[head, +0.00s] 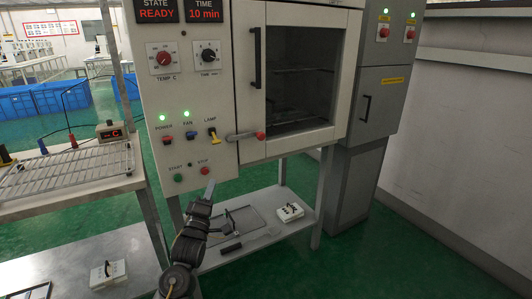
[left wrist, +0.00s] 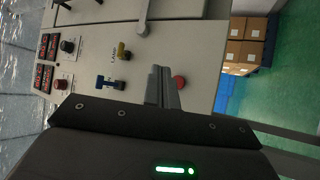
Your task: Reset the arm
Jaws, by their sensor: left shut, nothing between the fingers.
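My left gripper (head: 210,190) is shut and empty in the head view, in front of the lower edge of the oven's control panel (head: 150,125), just below the red stop button (head: 204,170). In the left wrist view the shut fingers (left wrist: 162,85) point at the panel, with a red button (left wrist: 179,82) beside them and the blue fan switch (left wrist: 108,82) and yellow lamp switch (left wrist: 125,55) nearby. Whether the fingers touch the panel I cannot tell. The green start button (head: 178,178) is left of the stop button. My right gripper is not in view.
The oven door (head: 300,75) has a dark window and a latch lever with a red knob (head: 260,135). A grey cabinet (head: 385,70) stands to the right. A wire rack on a bench (head: 75,168) is at left. A lower shelf (head: 295,228) holds a white box (head: 290,212). Green floor at right is clear.

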